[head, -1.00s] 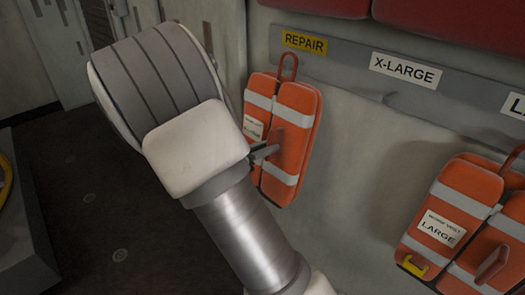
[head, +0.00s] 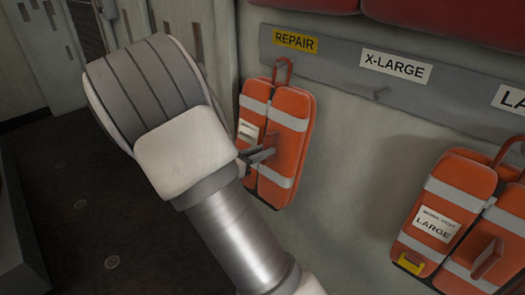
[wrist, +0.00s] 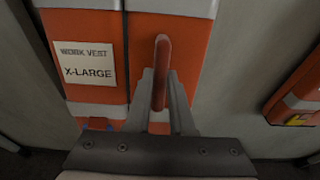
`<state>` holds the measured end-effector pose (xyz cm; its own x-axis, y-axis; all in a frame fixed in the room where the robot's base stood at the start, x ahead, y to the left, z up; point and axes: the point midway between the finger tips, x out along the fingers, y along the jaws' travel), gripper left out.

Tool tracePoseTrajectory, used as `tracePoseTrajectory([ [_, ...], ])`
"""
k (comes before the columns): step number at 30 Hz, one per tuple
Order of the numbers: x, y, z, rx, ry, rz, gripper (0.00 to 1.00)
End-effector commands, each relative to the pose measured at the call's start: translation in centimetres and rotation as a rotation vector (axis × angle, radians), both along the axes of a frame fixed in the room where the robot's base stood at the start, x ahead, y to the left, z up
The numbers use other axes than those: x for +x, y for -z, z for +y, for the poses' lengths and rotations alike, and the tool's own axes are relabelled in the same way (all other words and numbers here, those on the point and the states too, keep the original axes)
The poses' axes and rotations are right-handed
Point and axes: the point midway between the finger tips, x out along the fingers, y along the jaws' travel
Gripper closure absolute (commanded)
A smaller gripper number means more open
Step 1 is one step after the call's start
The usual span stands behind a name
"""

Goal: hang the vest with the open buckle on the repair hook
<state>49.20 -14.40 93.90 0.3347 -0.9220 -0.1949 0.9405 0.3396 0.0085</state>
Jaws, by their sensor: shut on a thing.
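An orange vest with pale bands (head: 290,108) hangs upright against the wall below the yellow REPAIR label (head: 295,42). In the wrist view its tag reads X-LARGE (wrist: 87,63). Its red top loop (head: 282,70) is just under the label; I cannot make out the repair hook or whether the loop is around it. My gripper (head: 262,155) is shut on the red grip tab (wrist: 161,75) on the vest's front. Blue buckle parts (wrist: 99,123) show low on the vest, partly hidden by my gripper, so I cannot tell the buckle's state.
Another orange vest, tagged LARGE (head: 438,223), hangs at right with a yellow buckle (head: 410,266). The dark floor (head: 70,210) at left is clear.

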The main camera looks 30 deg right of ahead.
Motion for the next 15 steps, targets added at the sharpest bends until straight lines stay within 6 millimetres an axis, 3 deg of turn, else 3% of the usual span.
tracePoseTrajectory([
  [8,0.04,-0.21,-0.05,-0.004,0.002,-0.004,1.00],
  [9,0.04,-0.21,-0.05,-0.004,0.002,-0.004,0.77],
  [15,0.02,-0.15,-0.03,-0.002,0.001,-0.003,0.44],
])
